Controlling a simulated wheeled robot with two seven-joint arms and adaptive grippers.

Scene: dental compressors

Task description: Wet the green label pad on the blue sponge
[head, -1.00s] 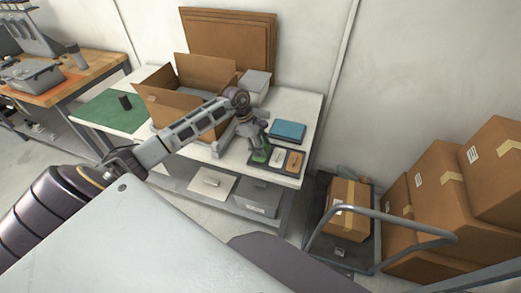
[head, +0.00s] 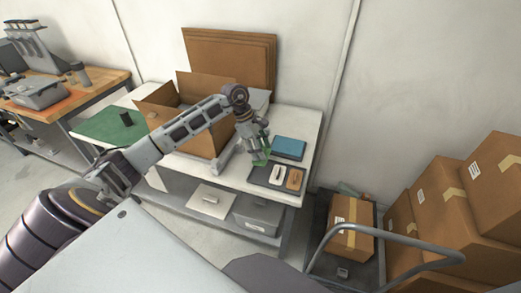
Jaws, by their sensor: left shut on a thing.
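The green label pad (head: 261,159) is in my left gripper (head: 259,150), whose fingers point down and are shut on it. The pad shows in the head view just behind the left end of a dark tray (head: 260,177) and seems to be held above the white table. The blue sponge (head: 289,148) lies flat on the table, to the right of the gripper and apart from the pad. The gripper partly hides the pad. My right gripper does not show.
The tray holds a white pad (head: 277,175) and an orange-brown pad (head: 294,180). An open cardboard box (head: 205,142) stands left of the gripper, under my forearm. A green mat (head: 112,126) lies at the table's left. A cart with a box (head: 351,226) stands at right.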

